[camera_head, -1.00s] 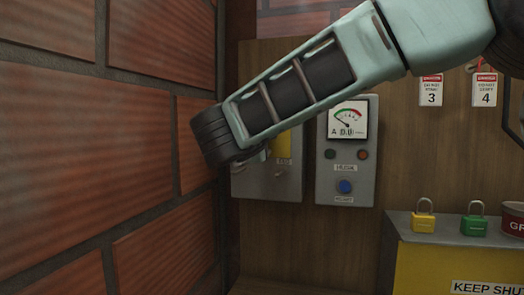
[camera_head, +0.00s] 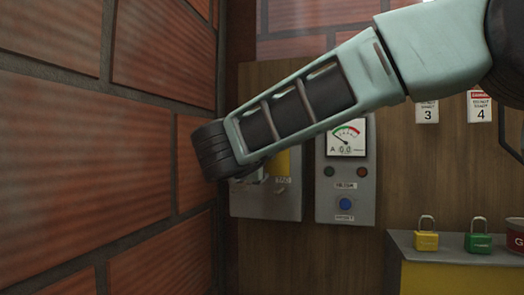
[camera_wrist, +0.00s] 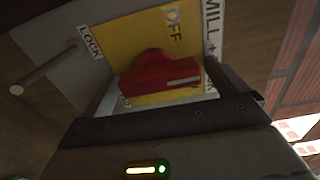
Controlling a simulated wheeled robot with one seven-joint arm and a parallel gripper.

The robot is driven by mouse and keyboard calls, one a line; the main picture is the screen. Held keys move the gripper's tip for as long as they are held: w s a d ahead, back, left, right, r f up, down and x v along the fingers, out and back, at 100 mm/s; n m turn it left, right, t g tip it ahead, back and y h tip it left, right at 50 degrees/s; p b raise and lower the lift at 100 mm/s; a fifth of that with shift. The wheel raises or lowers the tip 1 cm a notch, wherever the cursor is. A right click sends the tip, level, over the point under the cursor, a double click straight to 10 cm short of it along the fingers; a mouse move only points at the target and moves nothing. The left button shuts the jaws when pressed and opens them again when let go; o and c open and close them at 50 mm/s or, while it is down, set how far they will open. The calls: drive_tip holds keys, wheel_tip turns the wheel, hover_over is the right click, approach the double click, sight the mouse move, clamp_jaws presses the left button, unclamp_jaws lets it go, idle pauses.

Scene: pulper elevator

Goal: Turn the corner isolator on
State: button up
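The corner isolator is a grey box (camera_head: 265,203) with a yellow plate, low in the corner beside the brick wall, partly hidden by my arm in the head view. In the wrist view its yellow plate (camera_wrist: 197,32) carries the word OFF, with LOCK and MILL labels at its edges. A red handle (camera_wrist: 160,76) sits on the plate, its white mark pointing to the picture's right. My gripper (camera_wrist: 165,82) is close in front of the handle and appears open, one finger to each side. Contact cannot be told. In the head view the fingers are mostly hidden behind my wrist.
A grey panel (camera_head: 345,208) with an ammeter, two lamps and a blue button is just right of the isolator. The brick wall (camera_head: 140,185) is close on the left. A yellow padlock (camera_head: 426,241) and a green padlock (camera_head: 478,242) stand on the cabinet at right.

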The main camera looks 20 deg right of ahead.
drive_tip(key=b+v, duration=0.3)
drive_tip(key=v, duration=1.4)
drive_tip(key=shift+s, duration=0.15)
drive_tip(key=shift+a, duration=0.2)
